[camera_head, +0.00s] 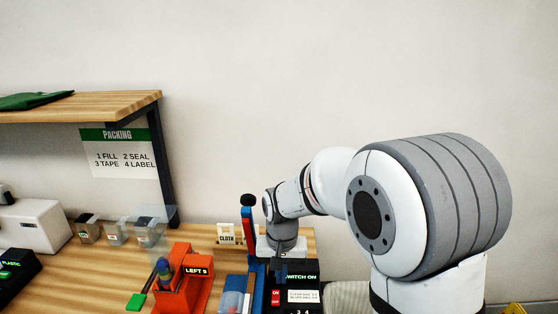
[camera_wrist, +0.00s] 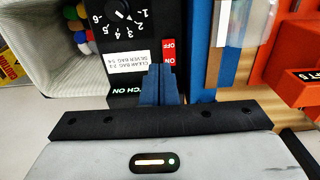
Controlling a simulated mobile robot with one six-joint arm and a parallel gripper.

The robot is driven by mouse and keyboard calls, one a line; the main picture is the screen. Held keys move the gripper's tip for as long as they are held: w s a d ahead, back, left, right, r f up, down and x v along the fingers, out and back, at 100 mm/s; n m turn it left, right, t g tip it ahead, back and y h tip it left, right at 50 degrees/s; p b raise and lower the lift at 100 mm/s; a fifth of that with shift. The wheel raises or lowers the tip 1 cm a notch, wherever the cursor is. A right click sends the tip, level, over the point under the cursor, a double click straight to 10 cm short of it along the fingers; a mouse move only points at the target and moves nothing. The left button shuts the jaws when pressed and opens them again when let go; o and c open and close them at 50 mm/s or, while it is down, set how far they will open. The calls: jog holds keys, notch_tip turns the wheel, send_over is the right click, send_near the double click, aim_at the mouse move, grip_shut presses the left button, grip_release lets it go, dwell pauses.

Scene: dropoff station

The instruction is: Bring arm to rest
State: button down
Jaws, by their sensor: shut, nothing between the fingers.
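My arm reaches from the right of the head view toward the bench, bent with its wrist pointing down. My gripper (camera_head: 281,274) is low over a black control box (camera_head: 306,277) marked "SWITCH ON". In the wrist view my gripper (camera_wrist: 161,72) has its dark blue fingers together with nothing between them. The fingertips appear next to the red ON/OFF switch (camera_wrist: 169,52) and the white bag-setting label (camera_wrist: 128,62) on the black box (camera_wrist: 100,42). I cannot tell whether they touch the box.
A blue upright bar (camera_wrist: 201,45) stands beside the box. An orange-red holder (camera_head: 183,286) marked "LEFT 5" is to the left. A light bin (camera_wrist: 48,58) with several coloured items lies on the box's other side. A wooden shelf (camera_head: 120,101) hangs at left; the upper middle is free.

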jog(key=s+d+r+t, duration=0.1)
jog(key=s+d+r, duration=0.3)
jog(key=s+d, duration=0.3)
jog(key=s+d+r+t, duration=0.2)
jog(key=s+d+r, duration=0.3)
jog(key=s, duration=0.6)
jog(key=d, duration=0.2)
jog(key=shift+s+d, duration=0.3)
jog(key=shift+s, duration=0.1)
jog(key=shift+s, duration=0.1)
